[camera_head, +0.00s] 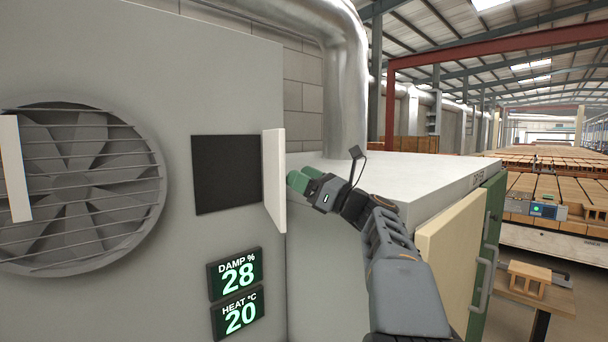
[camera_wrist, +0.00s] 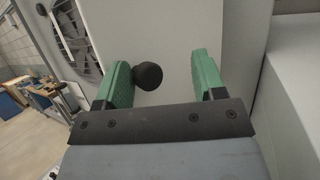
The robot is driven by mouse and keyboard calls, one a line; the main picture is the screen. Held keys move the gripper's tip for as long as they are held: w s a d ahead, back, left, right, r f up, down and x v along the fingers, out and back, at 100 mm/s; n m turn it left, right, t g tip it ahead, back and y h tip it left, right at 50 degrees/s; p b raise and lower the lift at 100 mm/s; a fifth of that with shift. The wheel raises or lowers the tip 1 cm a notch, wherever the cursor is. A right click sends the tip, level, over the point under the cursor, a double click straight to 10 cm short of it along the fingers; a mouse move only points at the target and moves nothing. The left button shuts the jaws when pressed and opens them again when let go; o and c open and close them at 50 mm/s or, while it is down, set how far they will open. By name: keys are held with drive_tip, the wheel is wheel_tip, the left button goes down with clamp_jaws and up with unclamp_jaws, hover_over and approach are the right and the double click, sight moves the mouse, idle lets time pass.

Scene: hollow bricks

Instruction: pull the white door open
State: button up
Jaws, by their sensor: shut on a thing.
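The white door (camera_head: 274,182) is a small flat panel standing out from the grey wall, swung open at the right edge of a dark square opening (camera_head: 226,174). In the wrist view its pale face fills the space beyond my fingers. A round black knob (camera_wrist: 147,76) sits on that face. My gripper (camera_head: 298,181) has green fingers and reaches the door's right-hand face. The head view hides the knob.
A large fan (camera_head: 75,185) is on the wall at left, with damp and heat displays (camera_head: 237,290) below the opening. A white-topped cabinet (camera_head: 420,182) stands close at right of my gripper. A silver pipe (camera_head: 345,90) rises behind it.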

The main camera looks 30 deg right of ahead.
drive_tip(key=s+a+r+b, duration=0.2)
drive_tip(key=s+a+r, duration=0.2)
drive_tip(key=s+r, duration=0.9)
drive_tip(key=shift+s, duration=0.2)
drive_tip(key=shift+a, duration=0.15)
drive_tip(key=shift+c, duration=0.5)
